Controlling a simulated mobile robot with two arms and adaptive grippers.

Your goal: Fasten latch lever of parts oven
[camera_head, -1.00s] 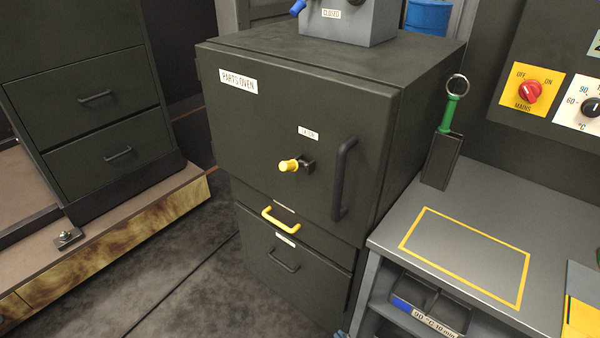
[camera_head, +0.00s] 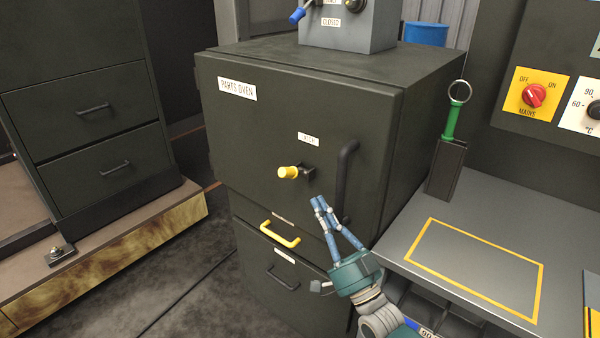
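The parts oven (camera_head: 270,120) is a dark cabinet with a labelled front door that sits flush with the body. Its latch lever (camera_head: 288,172) has a yellow knob that points left from a dark pivot, under a small white label (camera_head: 308,139). My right gripper (camera_head: 318,200) is in front of the door, below and right of the knob and left of the black door handle (camera_head: 342,185). Its blue fingers come together at the tips with nothing visible between them. It appears apart from the lever. My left gripper is not in view.
A yellow drawer handle (camera_head: 281,235) is below the door. The grey bench (camera_head: 395,245) with a yellow outline stands at right, with a green-handled tool in a dark holder (camera_head: 446,170). A grey box (camera_head: 345,30) sits on the oven. Floor at left is clear.

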